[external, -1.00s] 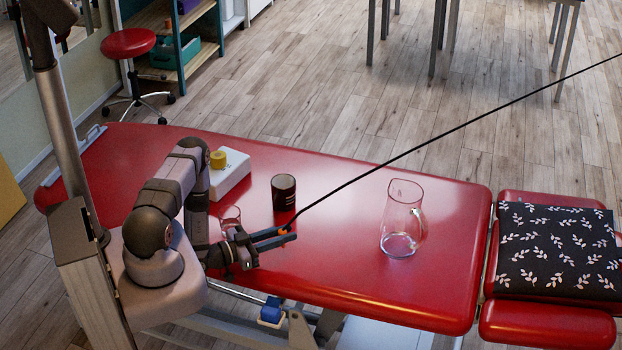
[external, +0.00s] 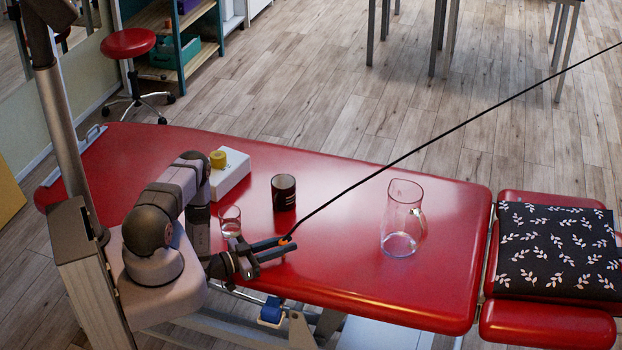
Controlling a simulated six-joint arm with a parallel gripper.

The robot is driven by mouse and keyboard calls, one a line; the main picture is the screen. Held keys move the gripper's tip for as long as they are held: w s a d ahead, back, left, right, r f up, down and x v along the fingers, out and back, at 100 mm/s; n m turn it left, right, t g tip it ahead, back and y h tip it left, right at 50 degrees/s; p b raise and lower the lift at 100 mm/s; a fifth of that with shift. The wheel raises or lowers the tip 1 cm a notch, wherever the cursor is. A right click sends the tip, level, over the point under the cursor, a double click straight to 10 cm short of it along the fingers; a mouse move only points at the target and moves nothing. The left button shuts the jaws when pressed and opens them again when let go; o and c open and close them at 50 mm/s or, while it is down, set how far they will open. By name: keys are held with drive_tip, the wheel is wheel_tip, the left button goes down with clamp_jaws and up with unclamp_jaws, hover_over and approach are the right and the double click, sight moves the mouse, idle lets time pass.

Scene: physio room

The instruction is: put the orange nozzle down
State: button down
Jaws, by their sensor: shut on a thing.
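The orange nozzle (external: 285,240) is a small orange piece at the end of a black hose (external: 400,160). My gripper (external: 283,246) is shut on it near its fingertips, over the front edge of the red treatment table (external: 330,260). The fingers hide part of the nozzle. I cannot tell how high it is above the table.
A clear glass (external: 230,220) stands close behind my gripper, and a dark cup (external: 284,192) is further back. A white box (external: 230,173) has a yellow roll (external: 218,159) on it. A glass jug (external: 402,218) stands to the right.

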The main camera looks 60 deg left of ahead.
drive_tip(key=c, duration=1.6)
unclamp_jaws()
drive_tip(key=shift+f, duration=0.1)
drive_tip(key=shift+s+f, duration=0.1)
drive_tip(key=shift+s, duration=0.3)
drive_tip(key=s+b, duration=0.1)
drive_tip(key=s, duration=0.1)
drive_tip(key=s+b, duration=0.1)
drive_tip(key=s, duration=0.1)
drive_tip(key=shift+d+f, duration=0.15)
drive_tip(key=shift+o, duration=0.6)
drive_tip(key=shift+s+d+r+b, duration=0.1)
drive_tip(key=shift+s+b, duration=0.15)
drive_tip(key=shift+s, duration=0.4)
drive_tip(key=shift+s+d+r+b, duration=0.1)
drive_tip(key=shift+s+b, duration=0.1)
drive_tip(key=shift+s, duration=0.4)
